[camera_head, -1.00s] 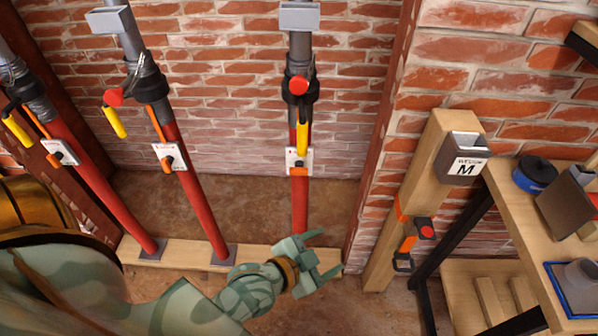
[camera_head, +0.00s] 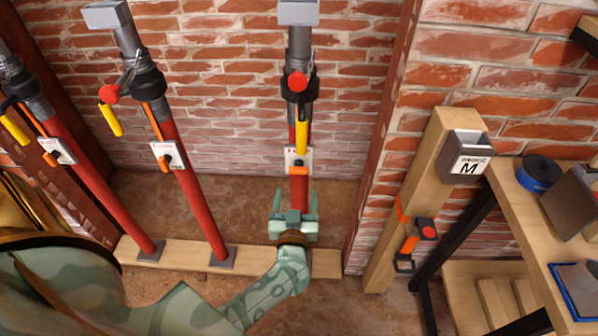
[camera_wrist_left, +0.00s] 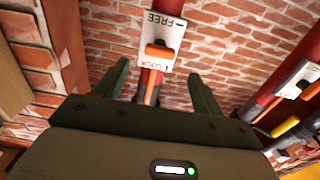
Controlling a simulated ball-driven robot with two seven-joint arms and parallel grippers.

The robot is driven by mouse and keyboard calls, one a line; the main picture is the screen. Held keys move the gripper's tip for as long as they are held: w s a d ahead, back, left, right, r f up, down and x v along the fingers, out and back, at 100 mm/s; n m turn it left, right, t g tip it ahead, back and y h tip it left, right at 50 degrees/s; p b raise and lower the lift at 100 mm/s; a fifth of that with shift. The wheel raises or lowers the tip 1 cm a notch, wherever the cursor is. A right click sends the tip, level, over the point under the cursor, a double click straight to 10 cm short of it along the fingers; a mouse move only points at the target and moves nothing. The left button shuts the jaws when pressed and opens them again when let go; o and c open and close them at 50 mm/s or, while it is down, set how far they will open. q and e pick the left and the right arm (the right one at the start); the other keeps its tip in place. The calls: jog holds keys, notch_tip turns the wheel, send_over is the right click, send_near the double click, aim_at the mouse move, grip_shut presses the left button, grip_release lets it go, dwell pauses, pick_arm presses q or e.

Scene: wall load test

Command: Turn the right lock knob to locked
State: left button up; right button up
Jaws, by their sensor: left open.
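The right lock knob (camera_head: 298,170) is orange and sits on a small white plate (camera_head: 291,156) on the right red prop (camera_head: 299,188). In the left wrist view the knob (camera_wrist_left: 159,51) lies crosswise on the plate (camera_wrist_left: 166,28), which bears the words FREE and LOCK, upside down. My left gripper (camera_head: 296,200) is open and empty, just below the knob, with one finger to each side of the prop. In the left wrist view its fingers (camera_wrist_left: 157,72) point toward the plate, apart from the knob. My right gripper is not in view.
A middle prop (camera_head: 190,190) and a left prop (camera_head: 92,180) carry similar plates and knobs. A yellow handle (camera_head: 301,138) hangs above the right knob. A wooden post (camera_head: 412,195) and a workbench (camera_head: 515,205) stand at right. Brick wall lies behind.

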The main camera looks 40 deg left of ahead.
aim_at(298, 174)
pick_arm(q)
jog(key=b+x, duration=0.2)
jog(key=x, duration=0.6)
jog(key=shift+w+a+f, duration=0.15)
jog(key=shift+w, duration=0.2)
jog(key=shift+w+a, duration=0.25)
jog(key=shift+w, duration=0.15)
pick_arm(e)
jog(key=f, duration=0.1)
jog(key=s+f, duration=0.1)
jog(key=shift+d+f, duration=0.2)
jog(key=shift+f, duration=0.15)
pick_arm(q)
jog(key=shift+c, duration=0.3)
jog(key=c, duration=0.9)
